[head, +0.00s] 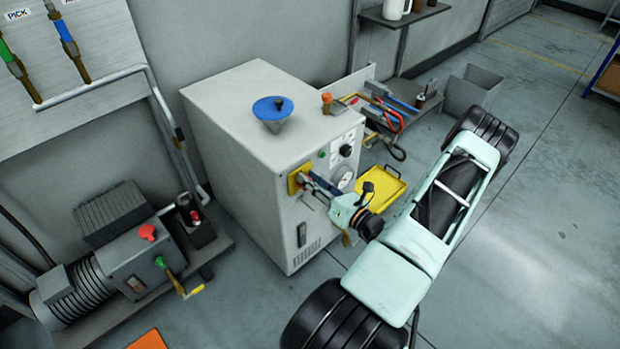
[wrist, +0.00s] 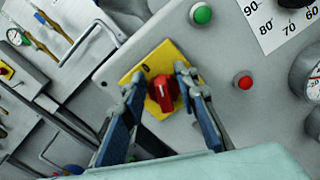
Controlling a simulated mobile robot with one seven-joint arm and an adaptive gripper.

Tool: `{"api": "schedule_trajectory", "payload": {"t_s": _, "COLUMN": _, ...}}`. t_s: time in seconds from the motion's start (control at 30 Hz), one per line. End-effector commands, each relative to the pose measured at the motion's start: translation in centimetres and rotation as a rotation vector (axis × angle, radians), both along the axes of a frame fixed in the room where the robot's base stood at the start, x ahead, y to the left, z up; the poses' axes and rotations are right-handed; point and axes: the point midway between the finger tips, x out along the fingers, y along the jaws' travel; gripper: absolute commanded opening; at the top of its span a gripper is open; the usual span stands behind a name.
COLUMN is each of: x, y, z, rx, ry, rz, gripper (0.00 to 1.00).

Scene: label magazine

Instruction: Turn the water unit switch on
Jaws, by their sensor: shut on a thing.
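The water unit is a grey box cabinet (head: 235,150) in the middle of the head view. Its switch is a red rotary knob (wrist: 163,92) on a yellow plate (wrist: 137,76), which also shows on the cabinet front in the head view (head: 293,184). A dark mark shows on the plate's upper left; the knob's handle stands nearly upright in the wrist view, slightly tilted. My gripper (wrist: 160,80) has its blue-padded fingers on either side of the knob and is shut on it. In the head view my gripper (head: 316,187) partly hides the switch.
A green button (wrist: 202,14), a red button (wrist: 245,82) and a gauge (wrist: 314,75) sit beside the switch. A blue funnel (head: 272,110) stands on the cabinet. A yellow tray (head: 382,188) lies behind my arm. A motor unit (head: 110,260) stands at left.

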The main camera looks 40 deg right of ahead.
Motion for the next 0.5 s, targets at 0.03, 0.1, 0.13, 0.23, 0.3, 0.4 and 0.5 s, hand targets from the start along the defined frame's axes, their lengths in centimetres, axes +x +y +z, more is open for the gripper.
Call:
{"api": "schedule_trajectory", "payload": {"t_s": 0.03, "x": 0.01, "y": -0.11, "z": 0.11, "rx": 0.045, "ry": 0.002, "rz": -0.001, "gripper": 0.03}}
{"api": "schedule_trajectory", "payload": {"t_s": 0.1, "x": 0.02, "y": -0.25, "z": 0.06, "rx": 0.11, "ry": 0.007, "rz": -0.001, "gripper": 0.03}}
{"api": "schedule_trajectory", "payload": {"t_s": 0.13, "x": 0.01, "y": -0.29, "z": 0.01, "rx": 0.139, "ry": 0.009, "rz": -0.001, "gripper": 0.03}}
{"api": "schedule_trajectory", "payload": {"t_s": 0.23, "x": 0.01, "y": -0.45, "z": -0.15, "rx": 0.234, "ry": 0.018, "rz": -0.001, "gripper": 0.03}}
{"api": "schedule_trajectory", "payload": {"t_s": 0.3, "x": 0.0, "y": -0.57, "z": -0.26, "rx": 0.3, "ry": 0.023, "rz": -0.002, "gripper": 0.03}}
{"api": "schedule_trajectory", "payload": {"t_s": 0.4, "x": 0.03, "y": -0.71, "z": -0.38, "rx": 0.394, "ry": 0.03, "rz": -0.001, "gripper": 0.03}}
{"api": "schedule_trajectory", "payload": {"t_s": 0.5, "x": 0.05, "y": -0.77, "z": -0.52, "rx": 0.49, "ry": 0.037, "rz": -0.001, "gripper": 0.03}}
